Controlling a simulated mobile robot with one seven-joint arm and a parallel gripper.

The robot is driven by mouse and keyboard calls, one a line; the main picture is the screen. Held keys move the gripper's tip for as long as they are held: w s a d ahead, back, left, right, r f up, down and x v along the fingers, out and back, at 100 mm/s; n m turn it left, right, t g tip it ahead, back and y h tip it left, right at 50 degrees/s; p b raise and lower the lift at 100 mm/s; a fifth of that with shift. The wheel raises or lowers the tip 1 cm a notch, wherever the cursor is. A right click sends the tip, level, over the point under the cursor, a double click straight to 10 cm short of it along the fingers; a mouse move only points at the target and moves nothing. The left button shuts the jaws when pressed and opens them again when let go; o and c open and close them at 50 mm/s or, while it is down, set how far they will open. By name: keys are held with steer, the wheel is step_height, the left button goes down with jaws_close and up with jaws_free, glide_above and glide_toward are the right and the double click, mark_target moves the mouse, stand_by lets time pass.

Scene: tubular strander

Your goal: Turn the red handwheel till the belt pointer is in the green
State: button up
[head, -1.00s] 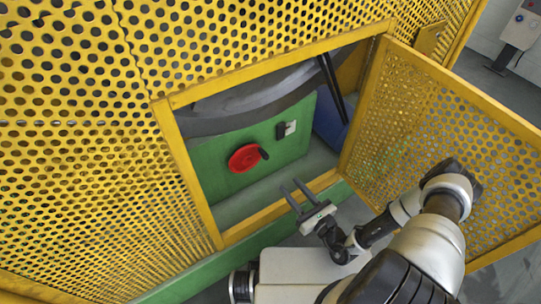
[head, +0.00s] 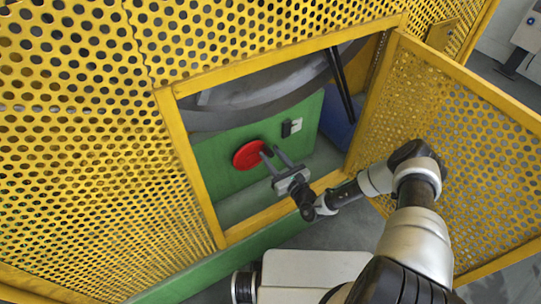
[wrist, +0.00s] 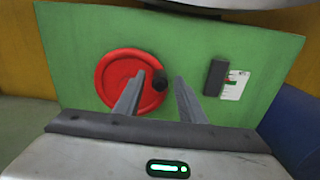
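The red handwheel (head: 248,155) is on the green panel (head: 225,175) inside the open guard doorway. In the wrist view the handwheel (wrist: 113,70) carries a black knob (wrist: 160,80) on its right side. My gripper (head: 270,151) is open, its fingers pointing at the wheel's right side. In the wrist view the knob shows between the fingertips (wrist: 160,76); I cannot tell whether they touch it. The belt gauge (wrist: 235,84) is a white scale with small red and green marks, right of a dark block (wrist: 214,78). The pointer's exact place is too small to tell.
A yellow perforated guard (head: 80,150) surrounds the opening, with a yellow sill along its bottom. The open mesh door (head: 460,150) stands to the right, close to my arm. A large grey curved part (head: 255,105) hangs above the panel.

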steer(key=shift+w+a, duration=0.3)
steer(key=shift+w, duration=0.2)
jaws_close()
